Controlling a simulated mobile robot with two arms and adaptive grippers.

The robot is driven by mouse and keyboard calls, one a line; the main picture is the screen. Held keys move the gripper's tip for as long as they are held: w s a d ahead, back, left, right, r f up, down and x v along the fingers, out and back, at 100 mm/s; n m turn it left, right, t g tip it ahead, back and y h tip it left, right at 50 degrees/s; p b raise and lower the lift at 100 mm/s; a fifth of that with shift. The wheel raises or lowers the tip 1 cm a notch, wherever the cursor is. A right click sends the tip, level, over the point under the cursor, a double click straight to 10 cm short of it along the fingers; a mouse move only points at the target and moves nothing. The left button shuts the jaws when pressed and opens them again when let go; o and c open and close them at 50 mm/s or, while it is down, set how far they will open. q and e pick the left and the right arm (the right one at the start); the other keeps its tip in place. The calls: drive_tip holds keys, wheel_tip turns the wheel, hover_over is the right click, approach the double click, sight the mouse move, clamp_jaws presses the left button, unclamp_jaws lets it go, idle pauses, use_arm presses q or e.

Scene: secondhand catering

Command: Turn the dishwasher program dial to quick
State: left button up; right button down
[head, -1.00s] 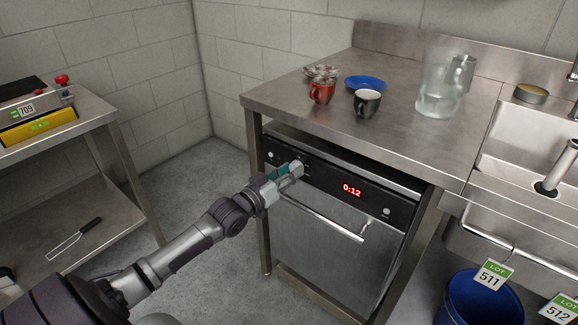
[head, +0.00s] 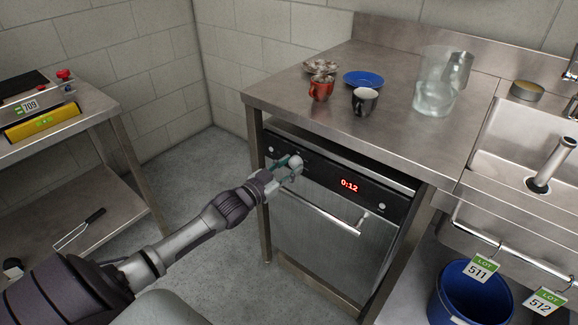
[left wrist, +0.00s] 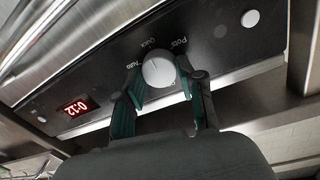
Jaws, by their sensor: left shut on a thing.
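The dishwasher (head: 325,240) stands under the steel counter, door shut, its black panel (head: 380,199) showing a red 0:12. In the left wrist view the round pale program dial (left wrist: 158,70) sits among the labels Auto, Quick and Pots. A thin mark on its face seems to point near Quick, but it is too small to be sure. My left gripper (left wrist: 160,76) is shut on the dial, one teal finger at each side. In the head view the left gripper (head: 290,164) is at the panel's left part and partly hides the dial. My right gripper is out of view.
The door handle bar (head: 332,219) runs just below the panel. A blue bin (head: 470,300) stands at lower right.

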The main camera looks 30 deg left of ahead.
use_arm(q)
drive_tip(key=shift+f, duration=0.1)
drive_tip(key=o, duration=1.1)
drive_tip(key=shift+o, duration=0.2)
drive_tip(key=s+a, duration=0.1)
drive_tip(key=s, duration=1.1)
drive_tip(key=shift+a, duration=0.35)
